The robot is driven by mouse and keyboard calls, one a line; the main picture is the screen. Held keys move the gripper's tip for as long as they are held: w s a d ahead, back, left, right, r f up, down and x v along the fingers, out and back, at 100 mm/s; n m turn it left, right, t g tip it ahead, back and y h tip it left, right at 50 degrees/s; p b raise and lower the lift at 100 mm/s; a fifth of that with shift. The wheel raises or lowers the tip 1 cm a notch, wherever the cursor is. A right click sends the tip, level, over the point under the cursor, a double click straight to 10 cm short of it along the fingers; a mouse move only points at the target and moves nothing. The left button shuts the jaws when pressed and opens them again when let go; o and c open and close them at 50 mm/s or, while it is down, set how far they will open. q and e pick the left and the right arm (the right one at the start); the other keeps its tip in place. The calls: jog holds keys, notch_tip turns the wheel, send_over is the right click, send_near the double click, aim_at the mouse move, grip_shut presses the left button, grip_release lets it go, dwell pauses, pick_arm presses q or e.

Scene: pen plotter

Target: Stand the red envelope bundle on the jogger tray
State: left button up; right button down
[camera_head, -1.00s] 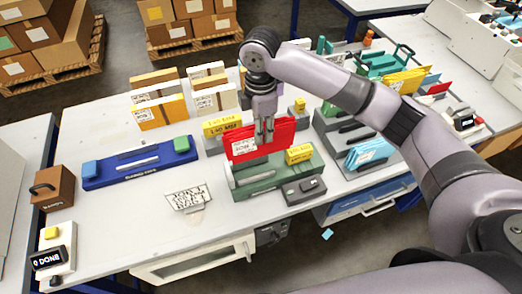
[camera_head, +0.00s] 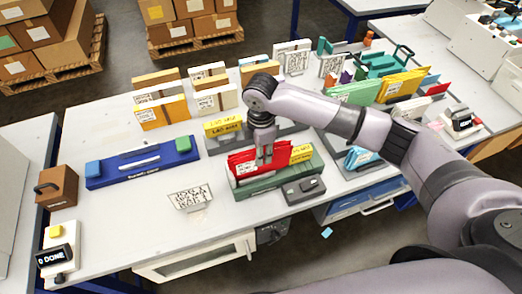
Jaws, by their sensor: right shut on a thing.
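The red envelope bundle (camera_head: 246,163) stands upright at the green tray (camera_head: 262,184), its lower edge down at the tray's back part. I take this green tray to be the jogger tray, but I cannot read its label. My right gripper (camera_head: 265,158) points down from above and is shut on the bundle's upper edge. Whether the bundle's bottom rests on the tray is hidden by the tray's front. A yellow label block (camera_head: 301,153) stands at the tray's right end. My left gripper is not in view.
A yellow-labelled block (camera_head: 222,127) and upright envelopes (camera_head: 163,110) stand behind. A dark grey box (camera_head: 303,190) adjoins the green tray's right.

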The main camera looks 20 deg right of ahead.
jog(key=c, duration=1.3)
grip_release()
notch_tip(320, 180, up, 12)
jog(key=b, duration=0.2)
